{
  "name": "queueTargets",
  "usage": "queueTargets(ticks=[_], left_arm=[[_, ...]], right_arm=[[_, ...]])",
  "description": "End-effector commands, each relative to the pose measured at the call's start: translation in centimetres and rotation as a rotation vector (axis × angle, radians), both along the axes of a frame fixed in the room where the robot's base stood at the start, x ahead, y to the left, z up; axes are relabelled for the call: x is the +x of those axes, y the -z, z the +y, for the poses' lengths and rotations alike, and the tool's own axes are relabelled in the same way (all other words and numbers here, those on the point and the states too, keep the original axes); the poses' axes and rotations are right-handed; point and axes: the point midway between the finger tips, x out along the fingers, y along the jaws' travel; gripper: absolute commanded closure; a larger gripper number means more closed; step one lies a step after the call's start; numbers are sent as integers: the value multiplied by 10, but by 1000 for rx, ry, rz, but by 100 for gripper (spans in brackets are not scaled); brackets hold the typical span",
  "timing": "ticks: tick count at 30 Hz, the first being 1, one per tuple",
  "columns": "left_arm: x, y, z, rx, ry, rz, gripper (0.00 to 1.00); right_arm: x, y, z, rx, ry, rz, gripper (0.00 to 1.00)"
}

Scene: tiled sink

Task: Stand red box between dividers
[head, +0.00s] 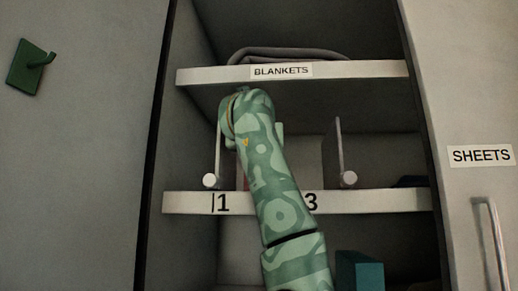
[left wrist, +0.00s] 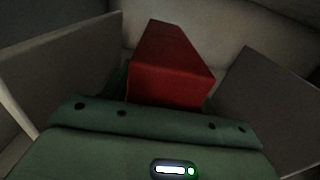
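The red box (left wrist: 170,62) is in the left wrist view, straight ahead of my left gripper (left wrist: 166,98). It lies between a left divider (left wrist: 68,72) and a right divider (left wrist: 268,108), with gaps to both. Dark green finger parts show at the box's lower sides, but the fingertips are hidden, so I cannot tell whether they grip it. In the head view my left arm reaches into the middle shelf and covers most of the box. The left divider (head: 219,150) and right divider (head: 339,150) stand either side of the arm. My right gripper is out of view.
The upper shelf (head: 360,69), labelled BLANKETS, holds a folded grey item (head: 290,52) just above my arm. The numbered shelf edge (head: 380,200) runs below. A teal box (head: 359,270) stands lower down. Cabinet doors flank the opening; the right has a handle (head: 492,245).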

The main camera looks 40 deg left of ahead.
Motion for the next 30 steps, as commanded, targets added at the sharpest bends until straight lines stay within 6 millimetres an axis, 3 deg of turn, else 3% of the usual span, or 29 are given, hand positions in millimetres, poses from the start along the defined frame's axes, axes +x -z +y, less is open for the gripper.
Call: queueTargets(ticks=[13, 24, 30], left_arm=[[-6, -5, -6, 1, 1, -3, 31], [-70, -5, -59, 1, 3, -6, 31], [-89, -5, -75, 0, 2, -4, 31]], right_arm=[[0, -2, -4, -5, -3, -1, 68], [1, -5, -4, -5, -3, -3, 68], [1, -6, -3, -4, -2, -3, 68]])
